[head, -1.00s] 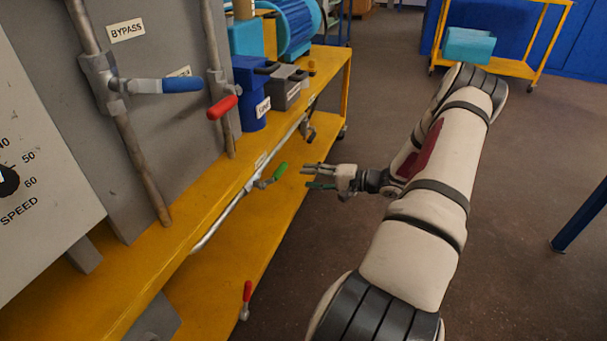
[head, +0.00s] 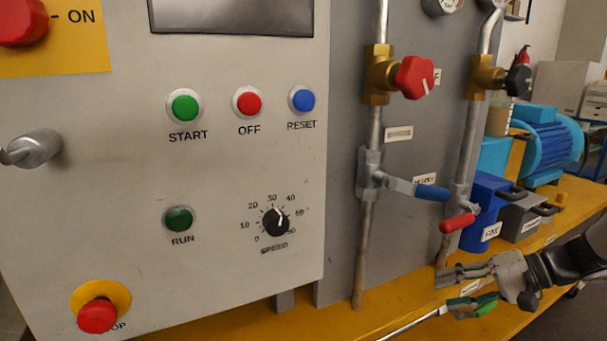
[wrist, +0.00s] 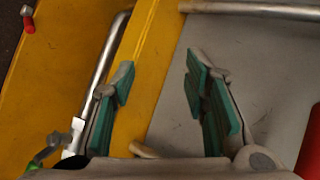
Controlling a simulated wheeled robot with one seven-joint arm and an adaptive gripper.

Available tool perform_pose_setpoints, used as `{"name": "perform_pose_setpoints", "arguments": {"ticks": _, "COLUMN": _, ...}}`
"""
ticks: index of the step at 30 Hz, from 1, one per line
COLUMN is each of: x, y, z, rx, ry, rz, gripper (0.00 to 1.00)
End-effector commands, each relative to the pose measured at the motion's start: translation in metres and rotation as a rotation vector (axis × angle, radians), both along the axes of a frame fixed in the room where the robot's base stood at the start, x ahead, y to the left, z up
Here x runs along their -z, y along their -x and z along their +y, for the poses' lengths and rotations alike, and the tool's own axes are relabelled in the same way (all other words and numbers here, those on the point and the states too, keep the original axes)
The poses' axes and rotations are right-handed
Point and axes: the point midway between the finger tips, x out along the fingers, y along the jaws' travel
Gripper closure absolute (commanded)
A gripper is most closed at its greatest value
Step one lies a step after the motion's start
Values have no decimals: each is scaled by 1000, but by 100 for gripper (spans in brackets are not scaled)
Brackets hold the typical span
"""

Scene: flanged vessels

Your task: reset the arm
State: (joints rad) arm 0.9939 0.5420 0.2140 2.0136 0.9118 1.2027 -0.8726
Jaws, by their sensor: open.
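My gripper (head: 446,291) is at the lower right of the head view, by the yellow bench edge, and its fingers point left. It is open. In the wrist view its green-padded fingers (wrist: 160,75) stand wide apart with nothing between them. A green lever handle (head: 486,309) shows just below the gripper in the head view. It also shows at the lower left of the wrist view (wrist: 42,157), outside the fingers. Most of my arm is out of the head view.
A red lever handle (head: 457,223) and a blue one (head: 433,193) on vertical pipes are above the gripper. A metal pipe (wrist: 97,85) runs along the yellow bench (head: 230,328). A blue container (head: 483,205) and a grey one (head: 522,217) stand behind. The control panel (head: 100,180) fills the left.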

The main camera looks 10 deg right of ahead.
Motion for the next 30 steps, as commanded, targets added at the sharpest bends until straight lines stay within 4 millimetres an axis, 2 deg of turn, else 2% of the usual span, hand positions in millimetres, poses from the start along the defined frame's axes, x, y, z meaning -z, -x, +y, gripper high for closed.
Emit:
{"name": "perform_pose_setpoints", "arguments": {"ticks": 1, "x": -15, "y": 6, "z": 22, "rx": -58, "ry": 38, "rz": 24, "gripper": 59}}
{"name": "perform_pose_setpoints", "arguments": {"ticks": 6, "x": -49, "y": 40, "z": 80, "rx": -209, "ry": 161, "rz": 118, "gripper": 59}}
{"name": "perform_pose_setpoints", "arguments": {"ticks": 9, "x": -66, "y": 65, "z": 109, "rx": -284, "ry": 240, "rz": 164, "gripper": 59}}
{"name": "perform_pose_setpoints", "arguments": {"ticks": 15, "x": -93, "y": 122, "z": 153, "rx": -399, "ry": 416, "rz": 237, "gripper": 59}}
{"name": "perform_pose_setpoints", "arguments": {"ticks": 22, "x": -112, "y": 193, "z": 179, "rx": -474, "ry": 631, "rz": 274, "gripper": 59}}
{"name": "perform_pose_setpoints", "arguments": {"ticks": 27, "x": -116, "y": 241, "z": 181, "rx": -492, "ry": 780, "rz": 268, "gripper": 59}}
{"name": "perform_pose_setpoints", "arguments": {"ticks": 30, "x": -116, "y": 262, "z": 178, "rx": -491, "ry": 846, "rz": 258, "gripper": 59}}
